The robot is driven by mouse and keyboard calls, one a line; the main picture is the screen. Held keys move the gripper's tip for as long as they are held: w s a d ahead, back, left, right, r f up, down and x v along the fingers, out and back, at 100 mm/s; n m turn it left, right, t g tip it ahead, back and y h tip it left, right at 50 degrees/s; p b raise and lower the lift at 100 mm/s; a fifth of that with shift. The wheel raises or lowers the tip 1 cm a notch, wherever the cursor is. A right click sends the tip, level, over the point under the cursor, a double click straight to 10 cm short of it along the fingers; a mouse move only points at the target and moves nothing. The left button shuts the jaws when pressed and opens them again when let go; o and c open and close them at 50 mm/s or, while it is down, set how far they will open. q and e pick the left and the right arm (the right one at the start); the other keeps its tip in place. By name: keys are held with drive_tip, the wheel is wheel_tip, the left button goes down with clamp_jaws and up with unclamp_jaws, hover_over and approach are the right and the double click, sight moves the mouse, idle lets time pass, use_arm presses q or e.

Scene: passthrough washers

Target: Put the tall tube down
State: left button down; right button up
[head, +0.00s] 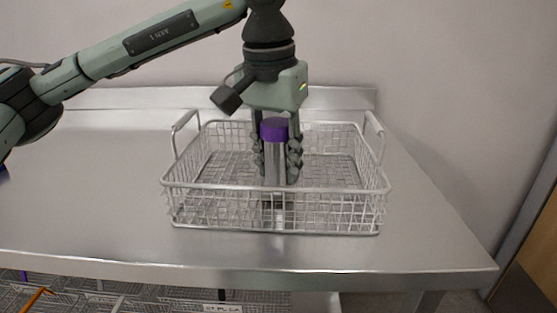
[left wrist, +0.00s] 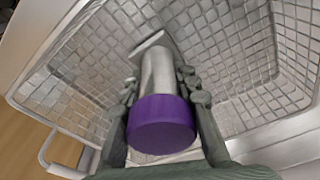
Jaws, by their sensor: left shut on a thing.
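The tall tube (head: 272,160) is a grey metal cylinder with a purple cap, standing upright inside the wire basket (head: 375,190). My left gripper (head: 276,172) points straight down into the basket from above and is shut on the tube, with one finger on each side. In the left wrist view the purple cap (left wrist: 160,124) is close to the camera and the grey body runs down towards the mesh floor. Whether the tube's lower end touches the basket floor cannot be told. My right gripper is in neither view.
The basket has raised handles (head: 376,130) at its left and right ends and looks otherwise empty. It stands on a steel table (head: 90,210) with bare room to its left. A wall is behind. More wire baskets (head: 150,297) sit below the table's front edge.

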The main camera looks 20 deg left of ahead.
sight(275, 123)
use_arm(q)
drive_tip(key=shift+f, duration=0.1)
drive_tip(key=c, duration=1.1)
unclamp_jaws()
drive_tip(key=shift+c, duration=0.2)
drive_tip(key=shift+r, duration=0.3)
drive_tip(key=r, duration=0.3)
drive_tip(key=s+r, duration=0.1)
drive_tip(key=r, duration=0.3)
drive_tip(key=r+p, duration=0.1)
drive_tip(key=r, duration=0.2)
drive_tip(key=shift+s+a+r, duration=0.15)
drive_tip(key=shift+s+r, duration=0.15)
drive_tip(key=shift+r, duration=0.1)
drive_tip(key=shift+s+r, duration=0.1)
drive_tip(key=shift+r, duration=0.3)
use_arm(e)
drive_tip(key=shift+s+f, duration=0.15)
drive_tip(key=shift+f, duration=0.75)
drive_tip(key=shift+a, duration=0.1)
